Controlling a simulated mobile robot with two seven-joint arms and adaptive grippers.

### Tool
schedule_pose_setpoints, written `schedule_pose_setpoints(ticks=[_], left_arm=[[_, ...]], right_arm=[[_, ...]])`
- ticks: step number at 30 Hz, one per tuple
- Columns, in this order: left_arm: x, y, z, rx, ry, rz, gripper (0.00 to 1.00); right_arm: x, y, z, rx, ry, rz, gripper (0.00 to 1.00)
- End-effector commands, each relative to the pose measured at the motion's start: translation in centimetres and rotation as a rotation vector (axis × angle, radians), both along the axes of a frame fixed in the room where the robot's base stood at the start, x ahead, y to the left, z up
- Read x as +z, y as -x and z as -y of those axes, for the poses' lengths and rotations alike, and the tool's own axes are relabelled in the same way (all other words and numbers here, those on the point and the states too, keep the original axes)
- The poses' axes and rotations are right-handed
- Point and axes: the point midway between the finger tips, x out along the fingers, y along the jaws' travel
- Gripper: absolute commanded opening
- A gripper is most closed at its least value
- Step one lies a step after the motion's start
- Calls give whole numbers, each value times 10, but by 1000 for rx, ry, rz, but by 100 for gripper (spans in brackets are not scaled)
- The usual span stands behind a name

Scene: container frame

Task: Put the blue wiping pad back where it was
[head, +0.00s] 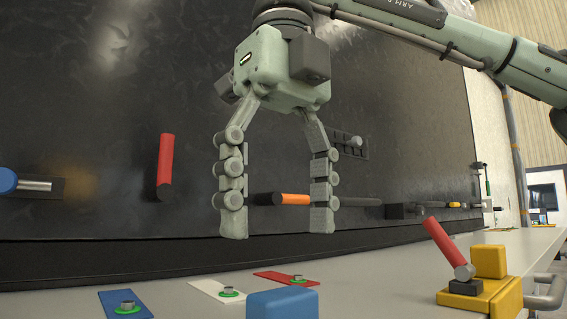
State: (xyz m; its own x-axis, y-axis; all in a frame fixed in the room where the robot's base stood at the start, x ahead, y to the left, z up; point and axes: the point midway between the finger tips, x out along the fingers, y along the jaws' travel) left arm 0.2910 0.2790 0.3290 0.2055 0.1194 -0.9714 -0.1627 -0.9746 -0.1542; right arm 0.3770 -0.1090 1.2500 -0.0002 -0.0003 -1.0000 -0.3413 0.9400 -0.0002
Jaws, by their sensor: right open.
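A blue rounded block (283,304), which looks like the wiping pad, is on the light worktop at the bottom centre, cut off by the frame's lower edge. My right gripper (277,222) hangs from above with its fingers pointing down. It is open and empty, higher than the blue block and apart from it in the picture. What lies beneath the block is hidden. My left gripper is out of view.
Blue (108,302), white (210,287) and red (272,275) plates with studs lie on the worktop. A yellow fixture with a red lever (444,243) stands at right. The dark panel (80,90) behind carries a red handle (165,160) and an orange-banded tool (293,199).

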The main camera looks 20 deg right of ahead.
Motion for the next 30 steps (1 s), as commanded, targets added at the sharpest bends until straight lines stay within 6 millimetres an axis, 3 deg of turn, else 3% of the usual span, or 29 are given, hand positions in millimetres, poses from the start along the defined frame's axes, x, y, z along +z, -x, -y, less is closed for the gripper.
schedule_pose_setpoints(ticks=[3, 9, 30], left_arm=[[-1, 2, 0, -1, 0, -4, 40], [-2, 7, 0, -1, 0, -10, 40], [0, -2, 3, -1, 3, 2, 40]], right_arm=[[19, 0, 0, -5, 1, 8, 72], [34, 0, 0, -1, 2, 2, 72], [38, 0, 0, 0, -1, 2, 72]])
